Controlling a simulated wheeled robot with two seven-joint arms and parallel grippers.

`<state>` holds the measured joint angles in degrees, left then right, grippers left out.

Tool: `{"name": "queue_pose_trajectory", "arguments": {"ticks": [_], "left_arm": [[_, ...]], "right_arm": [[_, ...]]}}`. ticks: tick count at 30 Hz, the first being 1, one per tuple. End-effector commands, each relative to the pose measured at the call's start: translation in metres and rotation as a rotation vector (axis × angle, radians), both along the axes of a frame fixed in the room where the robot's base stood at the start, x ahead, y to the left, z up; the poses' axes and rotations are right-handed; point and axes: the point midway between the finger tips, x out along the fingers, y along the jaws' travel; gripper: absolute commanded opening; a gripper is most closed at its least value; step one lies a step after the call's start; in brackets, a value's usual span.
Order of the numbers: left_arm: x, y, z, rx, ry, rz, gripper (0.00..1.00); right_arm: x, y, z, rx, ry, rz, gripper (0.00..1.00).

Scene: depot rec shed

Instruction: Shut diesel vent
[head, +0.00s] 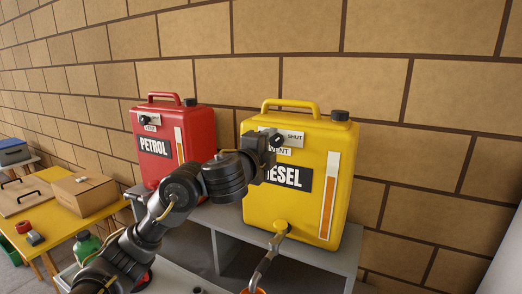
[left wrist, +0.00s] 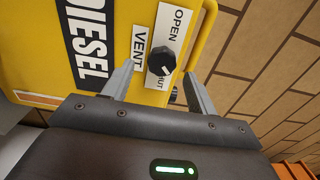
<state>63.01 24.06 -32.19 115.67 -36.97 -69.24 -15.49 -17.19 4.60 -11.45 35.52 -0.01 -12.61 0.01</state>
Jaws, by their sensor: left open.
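The yellow diesel can (head: 335,205) stands on a grey shelf against the wall. Its black vent knob (left wrist: 161,62) sits on a white plate (left wrist: 175,25) marked OPEN and SHUT; in the left wrist view its pale mark points towards the lower right, nearer the SHUT end. The knob also shows in the head view (head: 277,140). My left gripper (left wrist: 158,72) is open at the front of the can, one finger on each side of the knob in the wrist view. I cannot tell whether either finger touches it. In the head view the gripper (head: 268,150) partly covers the DIESEL label. My right gripper is out of view.
A red petrol can (head: 190,125) with a similar vent stands left on the grey shelf (head: 345,262). A yellow table (head: 75,222) with a cardboard box (head: 84,193) is at left.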

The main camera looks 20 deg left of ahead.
Motion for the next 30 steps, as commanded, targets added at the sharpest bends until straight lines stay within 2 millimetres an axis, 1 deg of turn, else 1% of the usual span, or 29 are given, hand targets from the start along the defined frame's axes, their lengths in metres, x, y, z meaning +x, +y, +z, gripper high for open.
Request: {"name": "queue_pose_trajectory", "arguments": {"ticks": [1, 4, 7, 12, 17, 26, 30], "left_arm": [[-0.012, 0.001, 0.007, -0.001, 0.001, -0.003, 0.58], [-0.031, 0.006, 0.009, 0.000, 0.001, -0.001, 0.58], [-0.048, 0.009, 0.008, 0.001, 0.000, -0.001, 0.58], [-0.065, 0.013, 0.004, 0.002, 0.001, 0.000, 0.58], [-0.072, 0.014, 0.001, 0.000, 0.001, 0.001, 0.58], [-0.072, 0.014, 0.001, 0.000, 0.000, 0.001, 0.58], [-0.072, 0.015, 0.001, 0.000, 0.000, 0.002, 0.58]], "right_arm": [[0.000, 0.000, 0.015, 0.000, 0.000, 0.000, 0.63], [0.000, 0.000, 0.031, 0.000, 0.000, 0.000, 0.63], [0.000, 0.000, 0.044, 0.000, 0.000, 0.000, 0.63], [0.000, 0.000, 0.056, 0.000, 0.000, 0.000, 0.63], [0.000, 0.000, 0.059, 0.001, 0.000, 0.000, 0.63], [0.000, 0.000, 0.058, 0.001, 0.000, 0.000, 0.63], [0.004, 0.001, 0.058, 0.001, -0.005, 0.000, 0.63]]}}
